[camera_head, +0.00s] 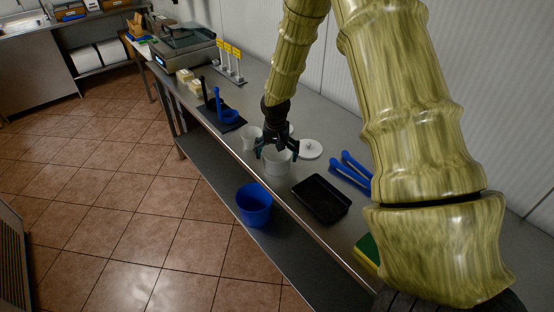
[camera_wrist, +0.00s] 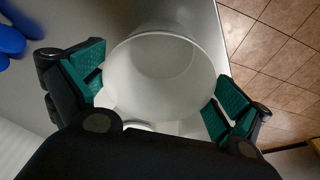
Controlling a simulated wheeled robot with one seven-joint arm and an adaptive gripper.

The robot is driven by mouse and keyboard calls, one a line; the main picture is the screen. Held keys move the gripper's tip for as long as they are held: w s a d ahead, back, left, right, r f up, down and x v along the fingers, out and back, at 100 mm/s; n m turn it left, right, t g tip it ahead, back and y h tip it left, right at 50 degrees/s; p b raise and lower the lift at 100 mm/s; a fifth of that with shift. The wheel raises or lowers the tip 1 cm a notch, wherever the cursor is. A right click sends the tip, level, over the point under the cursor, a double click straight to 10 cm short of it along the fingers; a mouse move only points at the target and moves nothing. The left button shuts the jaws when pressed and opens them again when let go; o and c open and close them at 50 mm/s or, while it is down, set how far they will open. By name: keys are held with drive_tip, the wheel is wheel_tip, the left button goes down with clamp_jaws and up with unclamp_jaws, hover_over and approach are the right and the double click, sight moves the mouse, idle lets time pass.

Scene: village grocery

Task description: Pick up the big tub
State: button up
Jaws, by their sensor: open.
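A white tub (camera_head: 278,165) stands on the steel counter, directly under my gripper (camera_head: 276,150). In the wrist view the tub (camera_wrist: 160,80) is seen from above, empty and open at the top. My gripper (camera_wrist: 160,95) is open, with one green-padded finger on each side of the tub's rim. I cannot tell whether the pads touch the wall. A smaller white tub (camera_head: 251,137) stands just to the left, partly behind my gripper. A white lid (camera_head: 311,149) lies on the counter to the right.
A black tray (camera_head: 321,199) and blue tongs (camera_head: 349,171) lie to the right. A blue bucket (camera_head: 254,204) sits on the lower shelf. A black mat (camera_head: 221,118) with a blue scoop, a scale (camera_head: 187,50) and yellow signs (camera_head: 232,56) are farther left.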

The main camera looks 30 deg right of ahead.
sight(277, 159)
drive_tip(key=shift+w+d+f+p, duration=0.1)
drive_tip(key=shift+f+p, duration=0.25)
drive_tip(key=shift+f, duration=0.9)
drive_tip(key=c, duration=0.5)
drive_tip(key=shift+r, duration=0.1)
